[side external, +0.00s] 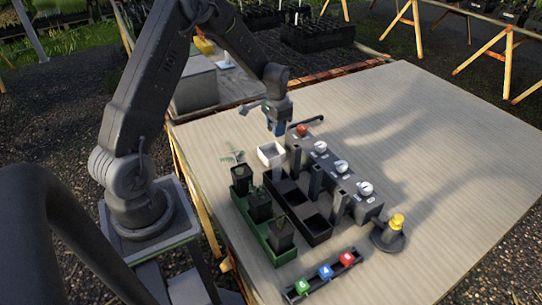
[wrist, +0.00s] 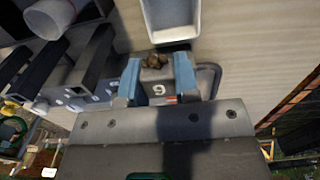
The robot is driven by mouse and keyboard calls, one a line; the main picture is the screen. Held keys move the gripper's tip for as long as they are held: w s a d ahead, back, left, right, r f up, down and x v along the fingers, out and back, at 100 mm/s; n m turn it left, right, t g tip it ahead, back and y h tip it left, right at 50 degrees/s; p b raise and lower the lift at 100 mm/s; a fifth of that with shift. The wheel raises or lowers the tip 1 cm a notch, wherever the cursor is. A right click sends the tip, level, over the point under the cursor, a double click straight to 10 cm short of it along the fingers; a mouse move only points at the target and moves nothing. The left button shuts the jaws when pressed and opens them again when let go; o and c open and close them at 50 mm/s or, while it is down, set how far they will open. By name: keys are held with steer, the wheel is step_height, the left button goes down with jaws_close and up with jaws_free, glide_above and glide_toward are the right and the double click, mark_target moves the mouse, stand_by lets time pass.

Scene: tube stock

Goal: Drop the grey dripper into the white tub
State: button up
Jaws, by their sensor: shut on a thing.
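My gripper (side external: 278,129) is above the table in the side view, just above and slightly right of the white tub (side external: 270,151). In the wrist view its blue fingers (wrist: 157,80) are shut on a grey piece (wrist: 157,90) marked 9, with brown lumps at its end; I take it to be the grey dripper. In the side view the held piece is too small to make out. The white tub also shows in the wrist view (wrist: 189,33), beyond the fingertips and cut by the top edge. Its visible inside looks empty.
A grey unit with white knobs (side external: 341,167) stands right of the tub. A black divided tray (side external: 318,238) and a green tray (side external: 282,257) with potted seedlings are in front. The table's right side is clear.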

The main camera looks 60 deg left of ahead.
steer(key=shift+f, duration=2.15)
steer(key=o, duration=1)
steer(key=shift+c, duration=0.2)
step_height(320, 180, up, 14)
steer(key=shift+f, duration=0.1)
steer(key=s+d+r+t, duration=0.2)
steer(key=s+d+r, duration=0.2)
steer(key=d+r, duration=0.35)
steer(key=s+d+r+t, duration=0.1)
steer(key=s+d+r, duration=0.2)
steer(key=s+d, duration=0.3)
steer(key=s+d+r+t, duration=0.2)
steer(key=s+d+r, duration=0.2)
steer(key=s+d, duration=0.3)
steer(key=s, duration=0.4)
steer(key=shift+s+t, duration=0.3)
steer(key=shift+s, duration=0.05)
